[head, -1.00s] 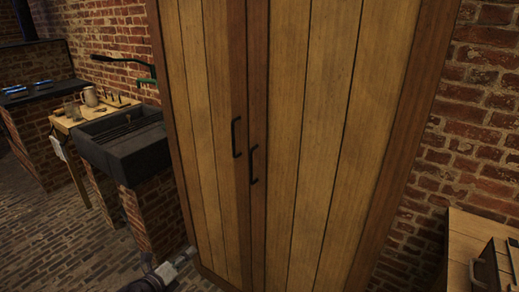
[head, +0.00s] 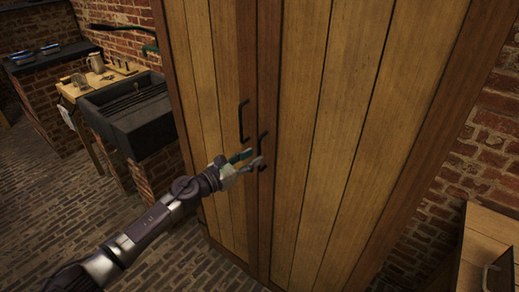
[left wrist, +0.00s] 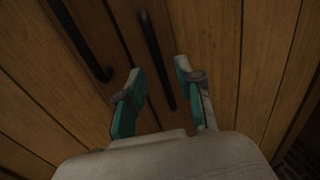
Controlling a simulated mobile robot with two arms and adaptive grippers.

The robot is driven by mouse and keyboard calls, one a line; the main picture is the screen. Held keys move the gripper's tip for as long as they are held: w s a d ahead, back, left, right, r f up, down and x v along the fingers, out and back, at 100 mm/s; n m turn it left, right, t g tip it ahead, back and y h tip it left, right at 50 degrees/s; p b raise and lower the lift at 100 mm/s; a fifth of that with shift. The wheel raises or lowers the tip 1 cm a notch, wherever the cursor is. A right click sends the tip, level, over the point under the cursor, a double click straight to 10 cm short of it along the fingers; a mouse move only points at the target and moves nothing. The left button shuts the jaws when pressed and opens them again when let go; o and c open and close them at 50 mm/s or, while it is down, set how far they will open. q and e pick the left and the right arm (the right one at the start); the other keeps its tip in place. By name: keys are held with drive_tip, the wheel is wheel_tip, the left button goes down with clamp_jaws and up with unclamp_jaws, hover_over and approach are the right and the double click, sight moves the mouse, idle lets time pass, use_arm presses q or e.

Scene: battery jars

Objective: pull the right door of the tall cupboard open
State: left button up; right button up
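The tall cupboard (head: 300,130) has two closed wooden doors. The right door (head: 325,110) carries a dark upright bar handle (head: 262,142) near the middle seam, and the left door (head: 213,100) has its own handle (head: 243,122). My left gripper (head: 252,160) is at the lower part of the right door's handle, with its fingers apart. In the left wrist view, the right handle (left wrist: 155,55) runs between the two open fingertips (left wrist: 160,68); I cannot tell whether they touch it. The left handle (left wrist: 80,38) lies outside the fingers. My right gripper is not in view.
A dark sink (head: 130,112) on brick supports stands left of the cupboard, beside a small wooden table (head: 75,92) with a mug (head: 97,62). A wooden surface (head: 490,235) is at the lower right. The brick floor (head: 60,200) before the cupboard looks clear.

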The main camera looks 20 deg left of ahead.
sight(259, 168)
use_arm(q)
drive_tip(key=shift+x, duration=1.7)
clamp_jaws()
